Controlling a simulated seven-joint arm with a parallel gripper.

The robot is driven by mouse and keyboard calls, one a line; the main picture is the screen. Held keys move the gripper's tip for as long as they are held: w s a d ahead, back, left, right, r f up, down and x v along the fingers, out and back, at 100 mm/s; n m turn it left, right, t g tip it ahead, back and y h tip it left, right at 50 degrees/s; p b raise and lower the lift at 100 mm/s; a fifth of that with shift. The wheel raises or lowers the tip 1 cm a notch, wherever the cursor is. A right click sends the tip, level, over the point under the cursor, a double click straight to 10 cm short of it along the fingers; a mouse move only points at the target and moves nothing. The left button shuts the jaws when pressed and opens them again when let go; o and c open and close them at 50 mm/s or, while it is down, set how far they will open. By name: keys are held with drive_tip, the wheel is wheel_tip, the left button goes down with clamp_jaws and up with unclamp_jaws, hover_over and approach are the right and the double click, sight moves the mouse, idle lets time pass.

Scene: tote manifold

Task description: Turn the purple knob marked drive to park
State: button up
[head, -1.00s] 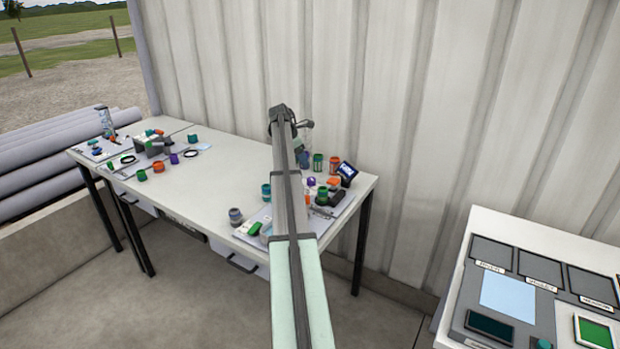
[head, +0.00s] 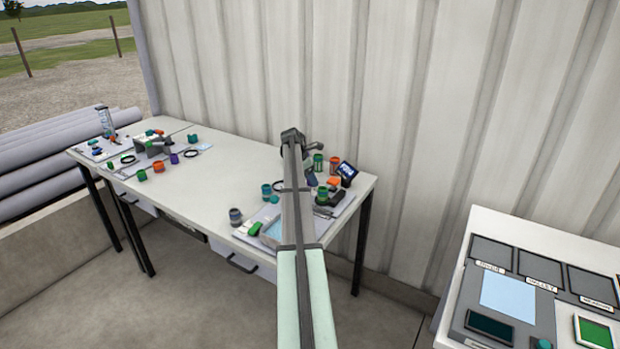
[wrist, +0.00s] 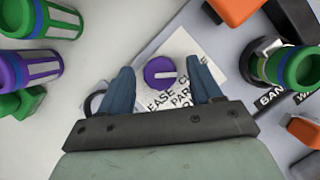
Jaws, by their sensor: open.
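In the wrist view the purple knob (wrist: 160,73) is a round cap with a pale bar across its top. My gripper (wrist: 161,84) is open, with one blue finger on each side of the knob and clear gaps between. I cannot tell how far above the knob the fingertips are. The word "drive" is not readable. In the head view my arm covers the knob, and my gripper's fingers are hard to make out over the right part of the table (head: 235,160).
A green-and-blue canister (wrist: 292,68) stands at the right, near orange blocks (wrist: 303,130). A dark display (head: 347,170) stands at the table's right end.

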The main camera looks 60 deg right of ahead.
drive_tip(key=c, duration=1)
drive_tip(key=shift+c, duration=0.2)
drive_tip(key=shift+w+m, duration=0.1)
drive_tip(key=shift+m, duration=0.2)
drive_tip(key=m, duration=0.2)
drive_tip(key=m+g+y, duration=0.1)
drive_tip(key=m, duration=0.1)
drive_tip(key=shift+w+d+m, duration=0.1)
drive_tip(key=shift+d+m, duration=0.1)
drive_tip(key=shift+m, duration=0.1)
drive_tip(key=shift+m+g+y, duration=0.4)
drive_tip(key=shift+m+y, duration=0.6)
drive_tip(key=shift+m, duration=1.2)
